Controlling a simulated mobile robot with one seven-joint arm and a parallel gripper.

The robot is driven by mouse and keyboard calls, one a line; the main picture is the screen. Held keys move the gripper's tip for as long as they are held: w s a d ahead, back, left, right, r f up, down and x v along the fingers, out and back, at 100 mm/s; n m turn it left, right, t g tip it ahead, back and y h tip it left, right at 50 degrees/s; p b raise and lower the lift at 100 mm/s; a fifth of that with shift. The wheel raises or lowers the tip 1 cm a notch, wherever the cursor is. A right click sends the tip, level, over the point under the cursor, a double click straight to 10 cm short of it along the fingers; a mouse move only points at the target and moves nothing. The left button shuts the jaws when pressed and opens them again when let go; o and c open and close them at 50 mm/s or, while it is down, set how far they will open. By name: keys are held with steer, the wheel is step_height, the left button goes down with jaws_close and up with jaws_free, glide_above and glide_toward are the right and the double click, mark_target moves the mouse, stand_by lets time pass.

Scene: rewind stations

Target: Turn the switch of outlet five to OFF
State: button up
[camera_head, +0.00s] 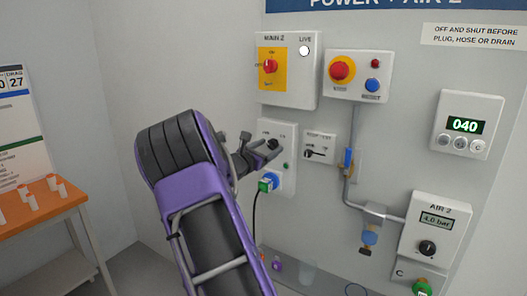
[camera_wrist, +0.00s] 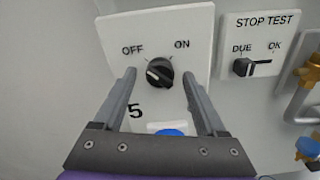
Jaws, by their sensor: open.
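The outlet five panel (camera_wrist: 112,32) is white, with OFF printed at upper left, ON at upper right and a "5" below. Its black rotary switch (camera_wrist: 159,73) has a pale mark on its left side, on the side of OFF; its exact setting is hard to tell. My gripper (camera_wrist: 159,77) is open, its two grey fingers on either side of the switch; I cannot tell whether they touch it. In the head view, my gripper (camera_head: 259,146) is at the outlet panel (camera_head: 265,127), partly covering it. A blue plug (camera_head: 268,182) with a black cable sits at the panel's bottom.
A STOP TEST panel (camera_wrist: 260,20) with a black lever is close on the right. The MAIN 2 box (camera_head: 302,74) is above, beside a red and blue button box (camera_head: 357,58). A pipe with a blue valve (camera_head: 348,160) runs right. An orange table (camera_head: 42,213) stands left.

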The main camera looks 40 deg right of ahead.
steer(key=v, duration=1.7)
steer(key=shift+s+a, duration=0.15)
